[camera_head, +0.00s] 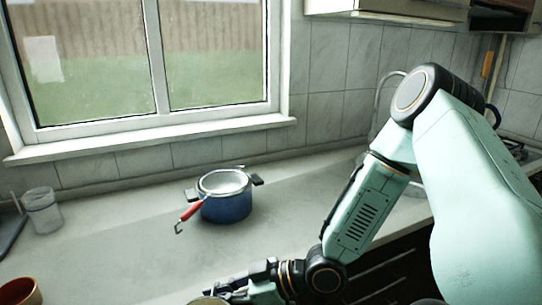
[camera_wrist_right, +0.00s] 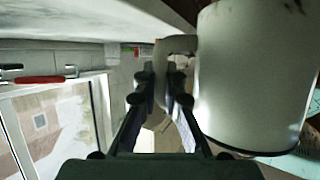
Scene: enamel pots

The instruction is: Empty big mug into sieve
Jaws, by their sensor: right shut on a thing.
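A blue enamel pot (camera_head: 227,208) stands on the counter. The sieve (camera_head: 224,181) rests across its top, with its red handle pointing to the front left; the red handle also shows in the wrist view (camera_wrist_right: 40,79). My right gripper (camera_head: 235,286) is low at the front edge of the head view, in front of the pot. In the wrist view its fingers (camera_wrist_right: 162,88) are shut on the handle of the big cream-white mug (camera_wrist_right: 252,80). Only a sliver of the mug's rim (camera_head: 207,300) shows in the head view. The mug's inside is hidden. My left gripper is out of view.
A clear cup (camera_head: 42,211) stands at the left by a dark item (camera_head: 11,238). A brown-orange cup (camera_head: 20,292) is at the bottom left corner. The window sill (camera_head: 150,138) and tiled wall bound the back. The counter around the pot is free.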

